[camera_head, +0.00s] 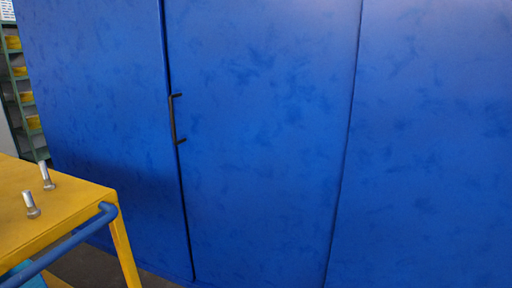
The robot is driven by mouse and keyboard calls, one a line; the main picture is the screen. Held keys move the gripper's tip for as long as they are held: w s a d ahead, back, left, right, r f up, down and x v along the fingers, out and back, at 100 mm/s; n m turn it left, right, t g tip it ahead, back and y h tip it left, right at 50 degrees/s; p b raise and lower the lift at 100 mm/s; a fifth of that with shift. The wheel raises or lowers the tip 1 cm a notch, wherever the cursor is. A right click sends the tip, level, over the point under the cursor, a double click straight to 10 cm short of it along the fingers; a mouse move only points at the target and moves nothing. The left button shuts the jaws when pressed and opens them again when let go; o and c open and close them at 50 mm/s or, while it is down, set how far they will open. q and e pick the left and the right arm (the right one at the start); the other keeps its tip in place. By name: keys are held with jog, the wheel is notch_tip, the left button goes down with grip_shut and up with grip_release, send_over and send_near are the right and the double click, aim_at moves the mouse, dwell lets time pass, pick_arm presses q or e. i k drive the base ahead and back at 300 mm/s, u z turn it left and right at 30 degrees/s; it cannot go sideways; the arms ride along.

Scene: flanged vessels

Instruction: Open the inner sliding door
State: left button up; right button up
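A large blue panelled front fills most of the head view. Its middle panel (265,130) has a dark vertical handle (174,120) at its left edge, beside a dark seam. A left panel (95,90) and a right panel (430,150) flank it, and the panels stand edge to edge with only narrow seams between them. I cannot tell which panel is the inner sliding door. Neither of my grippers is in view.
A yellow table (70,205) with a blue tubular rail (65,247) stands at the lower left, in front of the left panel. Two bolts (31,205) stand on it. A green shelf (22,95) with yellow items is behind at the far left. A little dark floor shows beside the table.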

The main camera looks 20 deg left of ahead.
aim_at(262, 91)
jog(key=u, duration=0.2)
jog(key=i, duration=0.6)
jog(key=u, duration=1.2)
jog(key=i, duration=1.1)
jog(key=u, duration=0.85)
